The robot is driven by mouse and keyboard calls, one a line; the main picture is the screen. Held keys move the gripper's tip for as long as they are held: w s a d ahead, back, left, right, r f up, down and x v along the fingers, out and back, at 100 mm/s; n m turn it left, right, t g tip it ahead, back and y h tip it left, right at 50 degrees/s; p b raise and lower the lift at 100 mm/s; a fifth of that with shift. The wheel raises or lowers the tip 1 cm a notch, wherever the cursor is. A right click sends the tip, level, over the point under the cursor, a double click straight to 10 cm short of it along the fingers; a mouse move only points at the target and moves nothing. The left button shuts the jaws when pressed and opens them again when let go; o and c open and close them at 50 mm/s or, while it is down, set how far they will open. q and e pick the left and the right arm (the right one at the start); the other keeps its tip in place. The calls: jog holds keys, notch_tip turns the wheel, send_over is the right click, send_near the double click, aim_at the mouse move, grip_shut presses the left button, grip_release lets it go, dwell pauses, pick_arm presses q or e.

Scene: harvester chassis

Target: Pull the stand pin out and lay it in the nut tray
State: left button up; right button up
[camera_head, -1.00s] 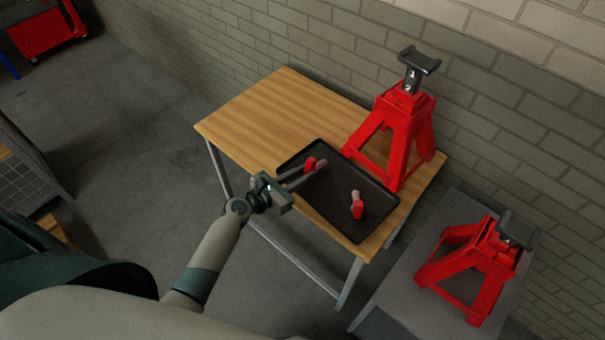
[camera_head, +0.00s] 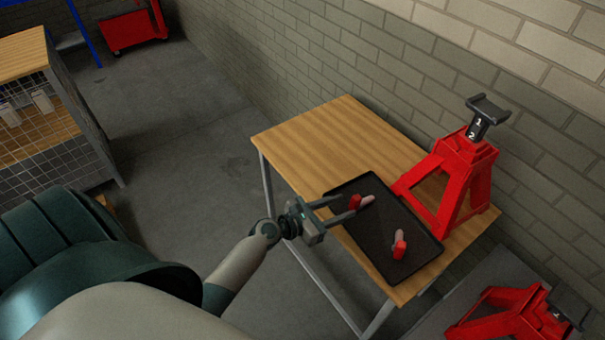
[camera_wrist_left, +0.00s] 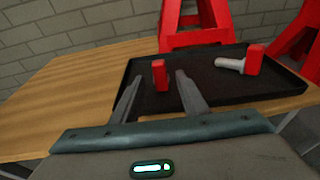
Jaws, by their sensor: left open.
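Two pins with red grips and pale shafts lie in the black nut tray (camera_head: 376,256) on the wooden table: one near its left end (camera_head: 355,202), one nearer its front right (camera_head: 399,247). My left gripper (camera_head: 346,207) is open at the tray's left edge, its fingers pointing at the left pin. In the left wrist view the left pin's red grip (camera_wrist_left: 159,74) shows between the spread fingertips (camera_wrist_left: 158,84), apparently just beyond them. The other pin (camera_wrist_left: 253,61) lies to the right. My right gripper is not in view.
A red stand (camera_head: 453,182) with a raised dark saddle stands on the table (camera_head: 338,138) behind the tray. Another red stand (camera_head: 511,312) is on a low grey surface at lower right. A brick wall (camera_head: 420,75) runs behind. The table's left part is clear.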

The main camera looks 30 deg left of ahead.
pick_arm(q)
jog(key=b+v, duration=0.2)
jog(key=v, duration=1.2)
jog(key=shift+b, duration=0.3)
dwell(0.3)
jog(key=s+f+m+g+y+b, duration=0.15)
jog(key=s+f+m, duration=0.25)
jog(key=f, duration=0.8)
jog(key=s+f+m+g+y, duration=0.1)
jog(key=s+f+m+g, duration=0.3)
jog(key=f, duration=0.8)
jog(key=s+f+m+g+y, duration=0.15)
jog(key=s+f+m, duration=0.3)
jog(key=f, duration=0.75)
jog(key=s+d+f+m+g+y+b, duration=0.1)
jog(key=s+f+m+g, duration=0.2)
jog(key=s+f+m, duration=0.6)
jog(key=s+d+f+m+g+y+b, duration=0.1)
jog(key=s+d+f+m+g, duration=0.1)
jog(key=s+f+m, duration=0.8)
jog(key=s+m, duration=0.2)
jog(key=s, duration=0.5)
jog(key=shift+f+g, duration=0.25)
jog(key=shift+g, duration=0.15)
